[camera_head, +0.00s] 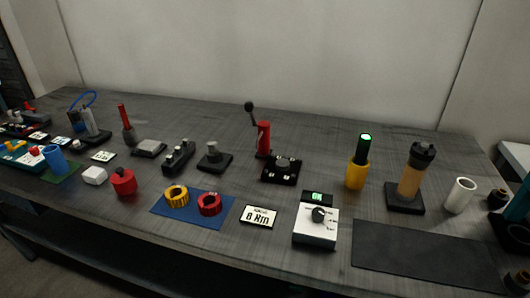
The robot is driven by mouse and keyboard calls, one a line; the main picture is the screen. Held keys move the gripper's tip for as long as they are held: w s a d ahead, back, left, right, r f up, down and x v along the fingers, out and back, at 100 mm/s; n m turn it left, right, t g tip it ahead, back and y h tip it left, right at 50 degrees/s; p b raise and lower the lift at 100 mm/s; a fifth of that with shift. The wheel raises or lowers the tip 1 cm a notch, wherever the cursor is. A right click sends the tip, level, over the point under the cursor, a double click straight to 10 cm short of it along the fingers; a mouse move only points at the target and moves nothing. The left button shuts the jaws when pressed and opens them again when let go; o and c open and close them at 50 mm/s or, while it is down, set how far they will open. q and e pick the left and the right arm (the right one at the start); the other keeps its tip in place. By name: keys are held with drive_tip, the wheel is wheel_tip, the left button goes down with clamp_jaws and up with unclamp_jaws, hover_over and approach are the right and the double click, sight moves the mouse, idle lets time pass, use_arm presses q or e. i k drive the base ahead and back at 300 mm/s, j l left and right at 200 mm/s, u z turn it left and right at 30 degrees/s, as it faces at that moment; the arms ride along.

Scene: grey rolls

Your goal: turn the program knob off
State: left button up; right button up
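The program knob (319,214) is a small dark round knob on the sloped top of a white box (315,236) at the front of the bench, right of centre. Printed marks sit around the knob, too small to read. A small lit green display (317,197) stands at the back of the box. I cannot tell which mark the knob points to. Neither of my grippers shows in the head view, and nothing touches the knob.
A sign reading 8 Nm (259,216) lies left of the box. A dark mat (425,255) lies to its right. Behind stand a black block (281,170), a red lever press (264,139) and a yellow holder with a green-lit top (357,173). A blue mat (160,211) holds yellow and red rings.

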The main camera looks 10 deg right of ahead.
sight(318, 214)
drive_tip(key=k+l+u, duration=0.2)
drive_tip(key=l, duration=0.25)
drive_tip(key=k+l+u, duration=0.15)
drive_tip(key=l, duration=0.3)
drive_tip(key=k+l+u, duration=0.2)
drive_tip(key=k+l, duration=0.1)
drive_tip(key=l, duration=0.1)
